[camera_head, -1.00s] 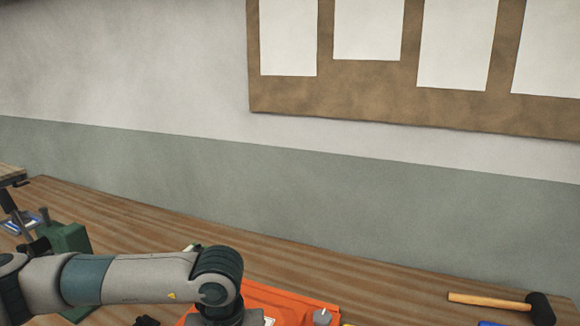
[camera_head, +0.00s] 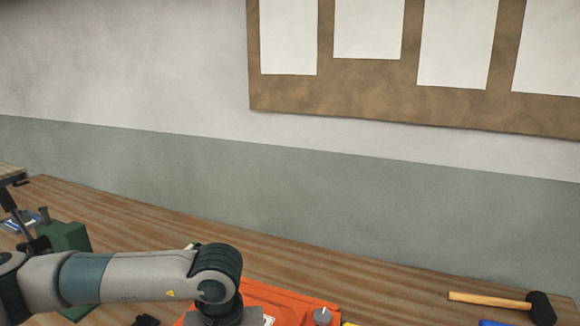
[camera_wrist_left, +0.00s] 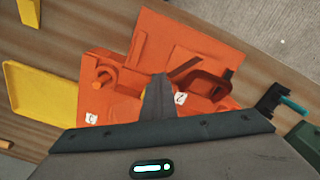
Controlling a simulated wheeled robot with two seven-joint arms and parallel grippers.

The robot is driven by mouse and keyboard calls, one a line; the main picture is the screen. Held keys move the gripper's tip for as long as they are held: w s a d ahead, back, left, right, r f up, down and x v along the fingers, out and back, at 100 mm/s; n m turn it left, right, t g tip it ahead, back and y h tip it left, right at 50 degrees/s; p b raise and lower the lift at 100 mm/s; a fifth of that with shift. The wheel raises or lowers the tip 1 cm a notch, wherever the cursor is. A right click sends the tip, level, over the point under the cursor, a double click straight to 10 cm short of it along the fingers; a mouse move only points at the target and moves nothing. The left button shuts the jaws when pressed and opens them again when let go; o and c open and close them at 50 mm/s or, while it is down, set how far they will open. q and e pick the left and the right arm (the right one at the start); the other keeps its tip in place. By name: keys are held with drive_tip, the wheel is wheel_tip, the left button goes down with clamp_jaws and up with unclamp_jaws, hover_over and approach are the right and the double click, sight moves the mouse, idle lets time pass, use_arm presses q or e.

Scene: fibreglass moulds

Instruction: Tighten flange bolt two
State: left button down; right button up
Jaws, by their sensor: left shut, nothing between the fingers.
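The orange mould (camera_head: 285,300) lies on the bench at the bottom of the head view, partly behind my left arm and cut off by the frame. The wrist view shows more of the orange mould (camera_wrist_left: 190,45), with raised blocks, a round boss and small white labels. My left gripper (camera_wrist_left: 159,80) is shut and empty, its narrow fingers pointing over the middle of the mould, beside a white label. I cannot tell whether the fingertips touch it. No flange bolt can be made out clearly; the fingers and wrist hide part of the mould. My right gripper is not in view.
A mallet (camera_head: 505,302) lies on the bench at right. A green block-like object (camera_head: 66,238) stands at left. A yellow tray (camera_wrist_left: 40,95) is left of the mould in the wrist view. The bench strip along the wall (camera_head: 330,250) is mostly clear.

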use_arm(q)
drive_tip(key=shift+w+r, duration=0.1)
drive_tip(key=shift+w, duration=0.05)
drive_tip(key=shift+s+a+b, duration=0.1)
drive_tip(key=shift+s+b, duration=0.15)
drive_tip(key=shift+b, duration=0.3)
drive_tip(key=shift+s+a, duration=0.25)
drive_tip(key=shift+s, duration=0.15)
drive_tip(key=shift+f, duration=0.2)
drive_tip(key=shift+b, duration=0.35)
drive_tip(key=shift+r, duration=2.9)
